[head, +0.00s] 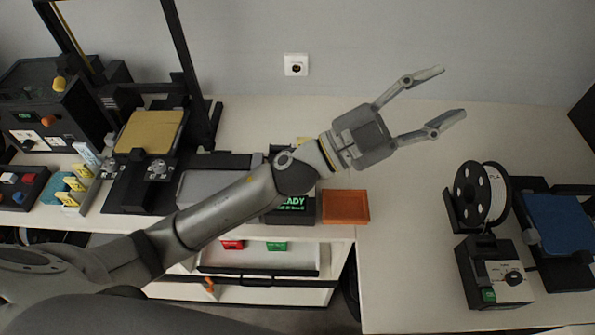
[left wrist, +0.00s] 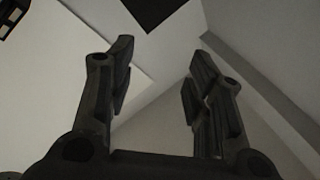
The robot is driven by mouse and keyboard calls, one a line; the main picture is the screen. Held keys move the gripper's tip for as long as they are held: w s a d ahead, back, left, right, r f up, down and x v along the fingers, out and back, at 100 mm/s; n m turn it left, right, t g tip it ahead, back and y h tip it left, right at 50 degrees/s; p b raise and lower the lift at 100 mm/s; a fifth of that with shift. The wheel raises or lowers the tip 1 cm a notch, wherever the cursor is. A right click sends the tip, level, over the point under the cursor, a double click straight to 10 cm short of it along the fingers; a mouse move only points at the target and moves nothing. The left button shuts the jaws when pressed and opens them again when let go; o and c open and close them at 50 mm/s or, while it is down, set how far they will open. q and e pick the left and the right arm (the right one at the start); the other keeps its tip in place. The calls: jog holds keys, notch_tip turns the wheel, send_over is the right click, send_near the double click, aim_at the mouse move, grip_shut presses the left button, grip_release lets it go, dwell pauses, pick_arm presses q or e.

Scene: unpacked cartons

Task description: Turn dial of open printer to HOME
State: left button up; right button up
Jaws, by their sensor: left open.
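At the right of the head view a grey-and-black control box (head: 495,272) carries a round black dial (head: 514,278) and a green lit switch (head: 488,295). Its setting is too small to read. Beside it is a printer with a blue bed (head: 558,222), cut by the picture's edge. Another printer with an upright black frame and a gold bed (head: 150,131) stands at the left. My left gripper (head: 453,95) is open and empty above the table's back, up and left of the control box. Its two spread fingers (left wrist: 162,55) show in the left wrist view with nothing between them.
A filament spool (head: 482,193) stands behind the control box. An orange tray (head: 345,207) and a dark READY display (head: 291,205) lie near my left forearm. A black machine (head: 50,108) with knobs stands at far left. The table (head: 405,250) is clear between orange tray and control box.

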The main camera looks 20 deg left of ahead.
pick_arm(q)
jog(key=s+d+f+m+g, duration=0.3)
jog(key=s+d+m+g, duration=0.25)
jog(key=m+g, duration=0.45)
jog(key=a+f+m+g+y, duration=0.3)
jog(key=f+g+y, duration=0.35)
jog(key=f, duration=0.65)
jog(key=w+a+f+n+t+y, duration=0.1)
jog(key=w+a+f+y, duration=0.2)
jog(key=a, duration=0.5)
jog(key=w+a+n+t+y, duration=0.1)
jog(key=w+a+t+y, duration=0.1)
jog(key=w+a+y, duration=0.35)
jog(key=w+a+f+n+t+y, duration=0.15)
jog(key=a+y, duration=0.35)
jog(key=a, duration=0.5)
jog(key=shift+m, duration=0.25)
notch_tip(320, 180, down, 10)
jog(key=p, duration=0.3)
jog(key=shift+s+p, duration=0.1)
jog(key=shift+p, duration=0.3)
jog(key=shift+f, duration=0.5)
pick_arm(e)
notch_tip(320, 180, up, 4)
jog(key=shift+d, duration=0.15)
